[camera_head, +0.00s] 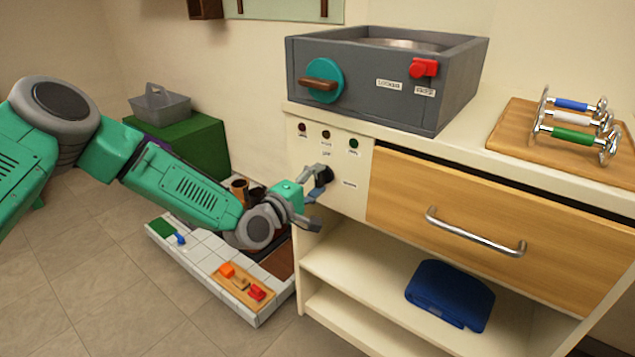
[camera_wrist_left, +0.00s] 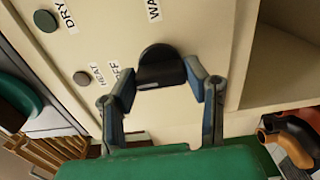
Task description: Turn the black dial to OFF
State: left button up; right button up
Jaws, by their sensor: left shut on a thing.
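The black dial (camera_head: 326,175) is on the cream front panel (camera_head: 345,160) of the cabinet, below a row of small round lights. In the left wrist view, the dial (camera_wrist_left: 160,66) is a dark rounded knob between the two fingers of my left gripper (camera_wrist_left: 164,82). The fingers are closed in on its two sides. In the head view, my left gripper (camera_head: 317,197) reaches the panel from the left. The OFF label (camera_wrist_left: 118,71) is beside the dial in the wrist view. Which label the dial points to is unclear. My right gripper is not in view.
A wooden drawer (camera_head: 480,200) with a metal handle (camera_head: 475,236) is right of the panel. A grey box (camera_head: 375,85) with a teal knob (camera_head: 324,80) stands on top. A blue object (camera_head: 450,293) lies on the shelf below. A tiled tray (camera_head: 210,250) is on the floor.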

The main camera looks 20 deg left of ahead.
pick_arm(q)
jog(key=shift+a+f, duration=0.2)
jog(key=o, duration=1)
jog(key=shift+o, duration=0.7)
jog(key=shift+s+a, duration=0.1)
jog(key=shift+s, duration=0.1)
jog(key=v, duration=1.1)
jog(key=shift+s+a, duration=0.15)
jog(key=shift+s, duration=0.1)
